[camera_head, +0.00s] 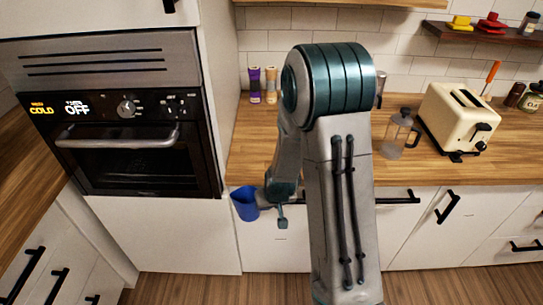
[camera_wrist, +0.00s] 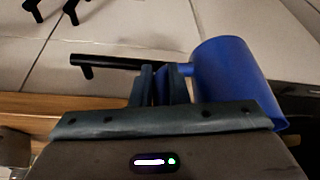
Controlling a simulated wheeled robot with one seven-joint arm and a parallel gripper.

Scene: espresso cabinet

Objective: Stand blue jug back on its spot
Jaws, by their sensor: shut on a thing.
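The blue jug (camera_head: 245,203) hangs in the air in front of the white cabinet fronts, just below the wooden counter edge. In the wrist view the blue jug (camera_wrist: 232,78) fills the right side, and its handle side faces my gripper. My gripper (camera_wrist: 165,75) is shut on the jug at its handle. In the head view my gripper (camera_head: 276,196) is small and partly hidden by my arm. The jug's spot cannot be told from these frames.
The wooden counter (camera_head: 300,165) holds a cream toaster (camera_head: 461,117), a glass press (camera_head: 398,135) and two slim bottles (camera_head: 262,86). An oven (camera_head: 130,135) stands at the left. Black drawer handles (camera_head: 399,198) stick out from the fronts.

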